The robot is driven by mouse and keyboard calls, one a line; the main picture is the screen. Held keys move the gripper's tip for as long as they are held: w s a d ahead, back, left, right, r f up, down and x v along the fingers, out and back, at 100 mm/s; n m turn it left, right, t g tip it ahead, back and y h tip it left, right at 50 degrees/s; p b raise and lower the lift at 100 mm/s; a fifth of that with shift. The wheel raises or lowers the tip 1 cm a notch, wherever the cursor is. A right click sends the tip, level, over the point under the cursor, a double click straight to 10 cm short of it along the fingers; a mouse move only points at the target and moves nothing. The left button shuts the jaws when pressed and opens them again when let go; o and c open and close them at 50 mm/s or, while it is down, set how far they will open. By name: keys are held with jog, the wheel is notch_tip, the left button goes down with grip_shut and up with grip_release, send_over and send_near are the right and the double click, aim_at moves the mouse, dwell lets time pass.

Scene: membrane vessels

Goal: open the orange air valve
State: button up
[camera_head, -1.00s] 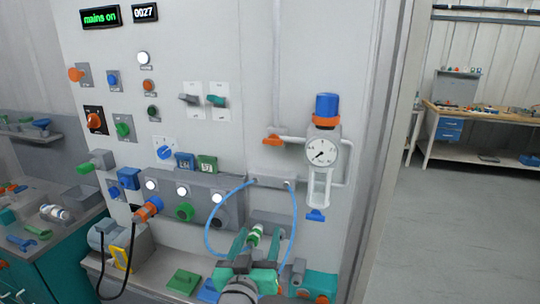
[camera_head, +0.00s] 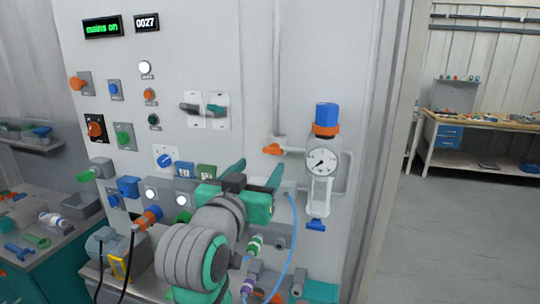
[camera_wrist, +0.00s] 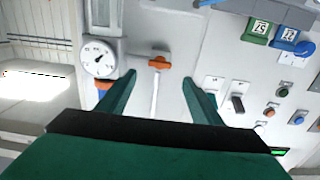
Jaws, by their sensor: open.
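The orange air valve (camera_head: 272,149) is a small orange handle on a grey pipe stub on the panel, left of the pressure gauge (camera_head: 321,161). My gripper (camera_head: 257,171) has green fingers, open and empty, pointing at the panel just below the valve in the head view. In the wrist view the valve (camera_wrist: 159,63) lies beyond and between the spread fingertips of my gripper (camera_wrist: 158,78), with its handle lying across the picture. I see no contact between fingers and handle.
A blue-topped regulator (camera_head: 326,112) stands above the gauge, right of the valve. Grey and teal switches (camera_head: 205,110) sit up and left. The panel between them and the valve is clear.

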aim_at(272, 152)
jog(key=x, duration=0.9)
jog(key=c, duration=1.1)
